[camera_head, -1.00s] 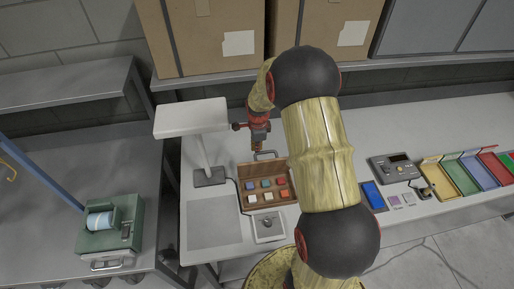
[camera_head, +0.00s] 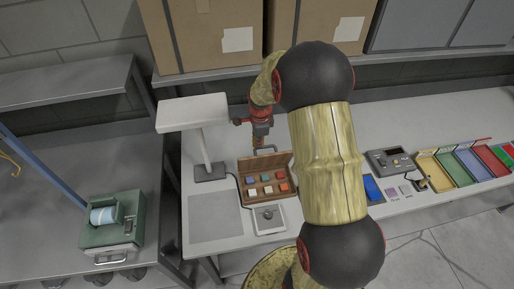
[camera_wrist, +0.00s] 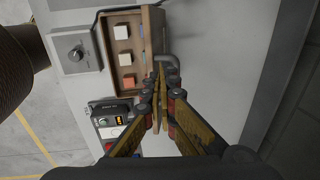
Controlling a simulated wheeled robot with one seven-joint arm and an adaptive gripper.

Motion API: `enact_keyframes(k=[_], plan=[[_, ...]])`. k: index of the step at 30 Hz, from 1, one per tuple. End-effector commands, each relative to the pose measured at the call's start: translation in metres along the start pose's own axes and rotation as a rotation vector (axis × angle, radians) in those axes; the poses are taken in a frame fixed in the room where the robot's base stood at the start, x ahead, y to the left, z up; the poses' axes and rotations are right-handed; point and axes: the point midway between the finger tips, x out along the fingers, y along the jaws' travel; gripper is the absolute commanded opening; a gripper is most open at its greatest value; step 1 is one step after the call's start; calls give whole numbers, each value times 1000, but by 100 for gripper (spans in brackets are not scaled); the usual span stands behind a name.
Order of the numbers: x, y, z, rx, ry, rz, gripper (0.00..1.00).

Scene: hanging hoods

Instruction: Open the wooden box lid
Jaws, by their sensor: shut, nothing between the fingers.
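The wooden box (camera_head: 241,187) stands on the light worktable and also shows in the wrist view (camera_wrist: 109,58). Its lid (camera_head: 266,163) stands raised along the far side, so the coloured and white blocks inside are visible. The lid shows edge-on in the wrist view (camera_wrist: 153,30), with a grey bent handle (camera_wrist: 172,62) on its outer side. My gripper (camera_head: 258,146) is behind the raised lid, close to the handle. In the wrist view my gripper (camera_wrist: 160,75) has its fingers together, empty, beside the handle; whether they touch the lid or handle I cannot tell.
A white lamp (camera_head: 193,113) stands left of the box. A small plate with a knob (camera_head: 268,217) lies in front of it. A grey control unit (camera_head: 391,162) and coloured bins (camera_head: 465,170) are at the right.

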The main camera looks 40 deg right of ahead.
Motion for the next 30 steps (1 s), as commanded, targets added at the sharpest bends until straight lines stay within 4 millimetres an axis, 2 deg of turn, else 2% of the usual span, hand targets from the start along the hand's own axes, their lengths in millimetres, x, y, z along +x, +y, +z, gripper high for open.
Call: enact_keyframes(k=[6, 12, 23, 28, 30], plan=[[-38, 5, 0, 0, 0, -3, 0], [-62, 8, 0, 0, 0, 0, 0], [-68, 10, 0, -12, 0, 1, 0], [-68, 13, 0, -197, -1, 12, 0], [-61, 29, 0, -343, -8, 48, 0]])
